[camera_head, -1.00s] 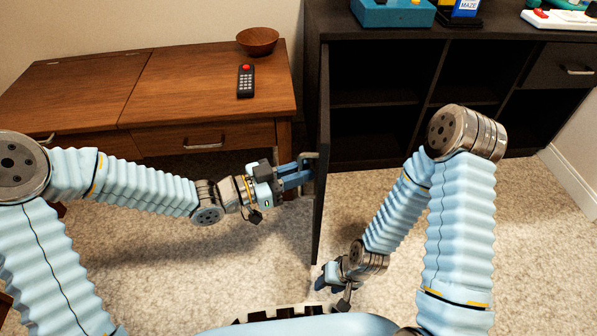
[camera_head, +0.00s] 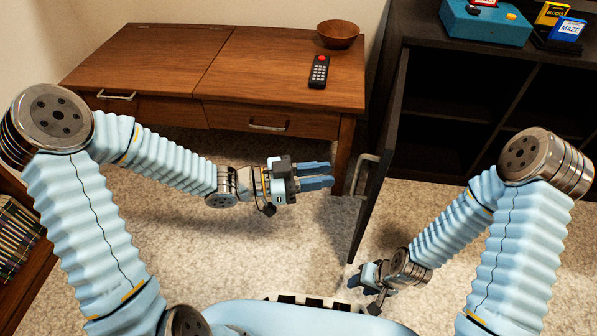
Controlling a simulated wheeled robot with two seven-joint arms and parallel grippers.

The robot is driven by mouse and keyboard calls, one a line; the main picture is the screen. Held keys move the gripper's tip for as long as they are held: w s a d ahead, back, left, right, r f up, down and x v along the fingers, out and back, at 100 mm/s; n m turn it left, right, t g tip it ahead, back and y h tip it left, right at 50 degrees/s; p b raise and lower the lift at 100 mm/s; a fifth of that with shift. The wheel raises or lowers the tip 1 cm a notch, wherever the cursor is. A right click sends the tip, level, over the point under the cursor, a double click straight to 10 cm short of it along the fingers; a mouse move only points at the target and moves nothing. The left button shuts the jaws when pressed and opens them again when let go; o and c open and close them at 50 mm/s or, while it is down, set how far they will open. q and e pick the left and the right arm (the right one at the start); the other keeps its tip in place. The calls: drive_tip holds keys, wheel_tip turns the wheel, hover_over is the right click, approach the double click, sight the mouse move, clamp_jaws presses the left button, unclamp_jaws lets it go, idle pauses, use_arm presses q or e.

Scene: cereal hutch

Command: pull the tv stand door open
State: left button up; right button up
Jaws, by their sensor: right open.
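The black TV stand door (camera_head: 386,150) stands swung out from the dark cabinet, seen nearly edge-on. Its metal handle (camera_head: 363,174) is on the left face. My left gripper (camera_head: 316,175) is left of the handle, its two blue fingers apart and pointing right toward the door. Nothing is between them, and a gap shows between fingertips and handle. My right gripper (camera_head: 366,285) is low, near the door's bottom end, open, with its fingers partly hidden by its own wrist.
The dark TV stand (camera_head: 420,30) has open shelves and carries a blue box (camera_head: 487,24) and a small display (camera_head: 560,28). A wooden desk (camera_head: 240,70) holds a bowl (camera_head: 338,34) and remote (camera_head: 318,72). Carpet (camera_head: 270,245) is clear below my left gripper.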

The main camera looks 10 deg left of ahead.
use_arm(q)
drive_tip(key=v, duration=0.5)
drive_tip(key=shift+s+a+p, duration=0.1)
drive_tip(key=shift+a+p, duration=0.15)
drive_tip(key=shift+p, duration=0.05)
